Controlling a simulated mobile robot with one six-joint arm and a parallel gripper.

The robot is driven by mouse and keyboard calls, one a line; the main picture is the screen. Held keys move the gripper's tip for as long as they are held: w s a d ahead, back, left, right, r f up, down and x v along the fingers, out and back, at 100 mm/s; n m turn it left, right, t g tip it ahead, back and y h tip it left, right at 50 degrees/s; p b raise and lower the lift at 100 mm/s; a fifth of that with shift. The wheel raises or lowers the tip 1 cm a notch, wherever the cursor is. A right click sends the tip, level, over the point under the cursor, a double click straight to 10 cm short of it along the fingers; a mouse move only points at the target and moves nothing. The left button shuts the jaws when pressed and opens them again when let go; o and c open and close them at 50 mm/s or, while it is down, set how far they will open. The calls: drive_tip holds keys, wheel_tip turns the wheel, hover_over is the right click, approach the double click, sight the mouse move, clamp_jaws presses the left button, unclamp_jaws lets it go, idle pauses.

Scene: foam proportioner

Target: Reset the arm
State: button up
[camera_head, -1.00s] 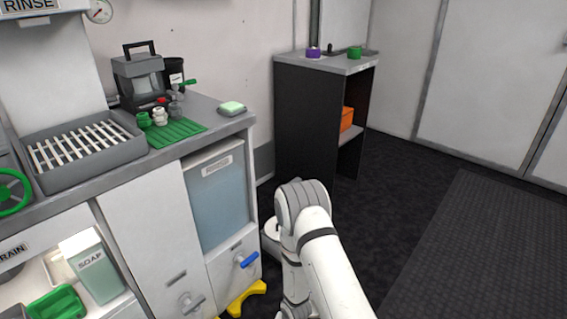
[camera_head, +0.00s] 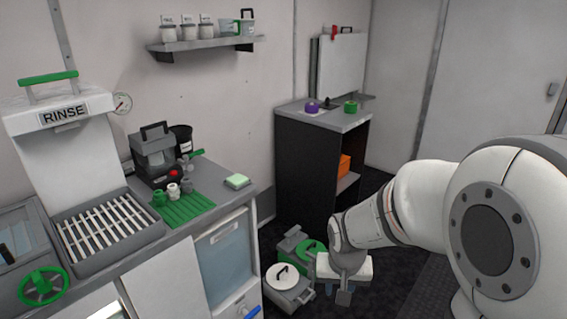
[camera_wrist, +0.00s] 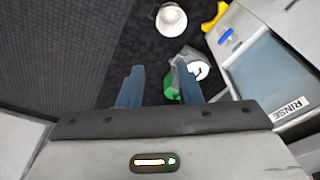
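My white arm reaches in from the right in the head view, with its large round joint close to the camera. My gripper (camera_head: 343,290) hangs at the arm's end, low over the dark floor, right of the counter. In the wrist view my gripper (camera_wrist: 158,80) shows two blue-grey fingers spread apart with nothing between them that they hold. Beyond the fingertips, a grey and green container (camera_wrist: 180,80) sits lower down; one finger overlaps it.
A white-lidded grey container (camera_head: 288,284) and a grey-green container (camera_head: 296,246) stand on the floor beside my gripper. The counter (camera_head: 215,215) is at left. A dark cabinet (camera_head: 290,165) stands behind. A wall shelf (camera_head: 205,44) hangs above.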

drive_tip(key=s+d+r+p, duration=0.1)
drive_tip(key=s+r+p, duration=0.2)
drive_tip(key=s+r, duration=0.3)
drive_tip(key=s+d+r+n+p, duration=0.1)
drive_tip(key=s+r+p, duration=0.3)
drive_tip(key=r, duration=0.8)
drive_tip(key=shift+s+d, duration=0.2)
drive_tip(key=shift+s, duration=1)
